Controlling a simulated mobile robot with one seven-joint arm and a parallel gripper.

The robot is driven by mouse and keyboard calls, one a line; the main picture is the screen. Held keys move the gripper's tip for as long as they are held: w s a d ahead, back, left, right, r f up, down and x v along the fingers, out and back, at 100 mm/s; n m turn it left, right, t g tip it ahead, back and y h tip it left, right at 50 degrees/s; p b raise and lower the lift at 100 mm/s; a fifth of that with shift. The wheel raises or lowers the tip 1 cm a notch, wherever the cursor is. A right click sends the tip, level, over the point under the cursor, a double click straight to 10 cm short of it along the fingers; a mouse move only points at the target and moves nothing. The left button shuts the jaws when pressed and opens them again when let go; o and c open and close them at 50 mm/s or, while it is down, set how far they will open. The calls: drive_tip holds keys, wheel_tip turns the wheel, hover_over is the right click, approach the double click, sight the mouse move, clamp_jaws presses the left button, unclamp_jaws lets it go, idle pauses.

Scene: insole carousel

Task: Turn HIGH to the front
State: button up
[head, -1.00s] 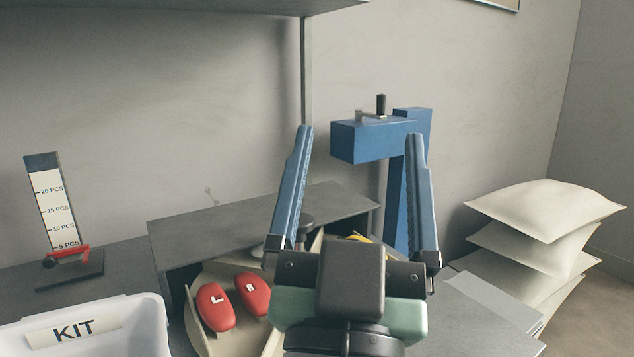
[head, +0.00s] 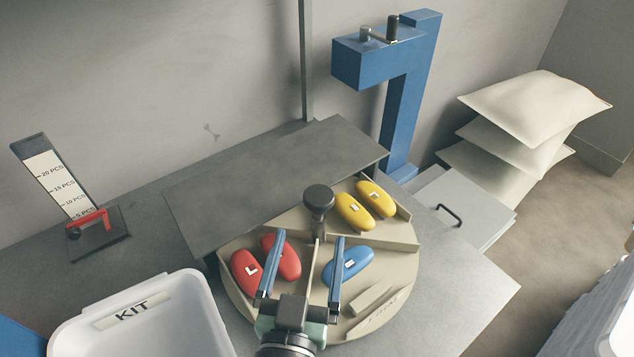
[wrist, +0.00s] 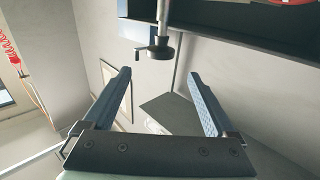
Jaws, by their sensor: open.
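The round beige carousel (head: 405,240) stands on the grey table, split by upright walls into compartments. One holds two red insoles (head: 246,272), one marked L. One holds two yellow insoles (head: 353,211). One holds a blue insole (head: 348,262); a finger partly covers this compartment. A dark round knob (head: 318,198) stands at the middle. Raised lettering on the front right rim is too small to read, so I cannot tell which compartment is HIGH. My gripper (head: 304,252) is open and empty, in front of the knob over the carousel's front part. Its open fingers (wrist: 163,102) show in the wrist view.
A grey panel (head: 270,180) covers the carousel's back left. A white KIT bin (head: 205,312) stands front left, a piece gauge (head: 60,190) behind it. A blue post (head: 400,110) rises at the back. White sacks (head: 530,105) are stacked right. The table right of the carousel is clear.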

sight(317, 206)
drive_tip(key=w, duration=0.3)
drive_tip(key=w+d+p, duration=0.1)
drive_tip(key=w, duration=0.6)
drive_tip(key=shift+w+d+p, duration=0.25)
drive_tip(key=shift+d+p, duration=0.1)
drive_tip(key=shift+p, duration=0.05)
clamp_jaws()
